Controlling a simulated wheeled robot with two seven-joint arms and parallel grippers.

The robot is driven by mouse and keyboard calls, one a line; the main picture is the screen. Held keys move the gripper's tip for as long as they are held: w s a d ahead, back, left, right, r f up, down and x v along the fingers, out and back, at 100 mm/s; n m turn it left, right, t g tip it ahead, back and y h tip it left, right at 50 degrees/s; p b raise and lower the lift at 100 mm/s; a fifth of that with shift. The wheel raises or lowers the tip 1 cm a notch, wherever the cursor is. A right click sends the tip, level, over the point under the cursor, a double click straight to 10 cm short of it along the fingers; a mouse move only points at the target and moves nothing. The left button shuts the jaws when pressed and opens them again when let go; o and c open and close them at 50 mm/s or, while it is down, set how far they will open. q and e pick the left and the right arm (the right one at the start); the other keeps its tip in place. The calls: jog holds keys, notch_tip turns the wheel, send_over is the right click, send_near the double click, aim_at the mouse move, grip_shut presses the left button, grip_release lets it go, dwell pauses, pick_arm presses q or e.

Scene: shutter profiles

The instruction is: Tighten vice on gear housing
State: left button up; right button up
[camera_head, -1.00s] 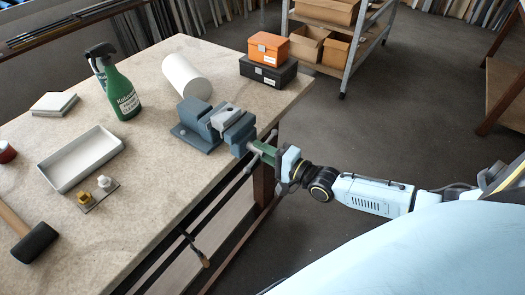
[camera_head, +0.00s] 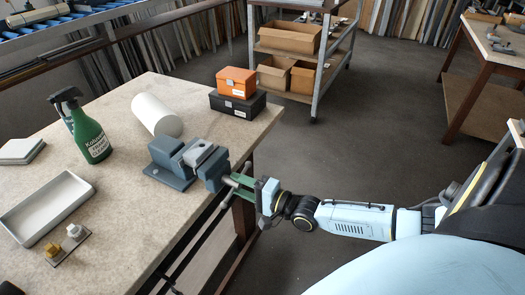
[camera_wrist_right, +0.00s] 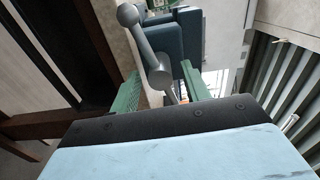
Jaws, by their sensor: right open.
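The blue-grey vice (camera_head: 172,166) stands at the right edge of the bench top. A light grey part, which looks like the gear housing (camera_head: 199,153), sits between its jaws. My right gripper (camera_head: 240,184) is just off the bench edge, in front of the vice's screw end. In the right wrist view its green fingers (camera_wrist_right: 160,90) are apart, one on each side of the grey vice handle (camera_wrist_right: 148,50), a bar with a ball end. Whether the fingers touch the handle cannot be told. My left gripper is not in view.
A white cylinder (camera_head: 156,115), an orange box (camera_head: 236,82) on a black case (camera_head: 237,104), a green spray bottle (camera_head: 91,138) and a grey tray (camera_head: 45,207) are on the bench. A shelf cart (camera_head: 320,60) stands behind.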

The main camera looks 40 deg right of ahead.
jog(key=v, duration=1.2)
jog(key=shift+s+p, duration=0.15)
jog(key=shift+p, duration=0.15)
dwell(0.5)
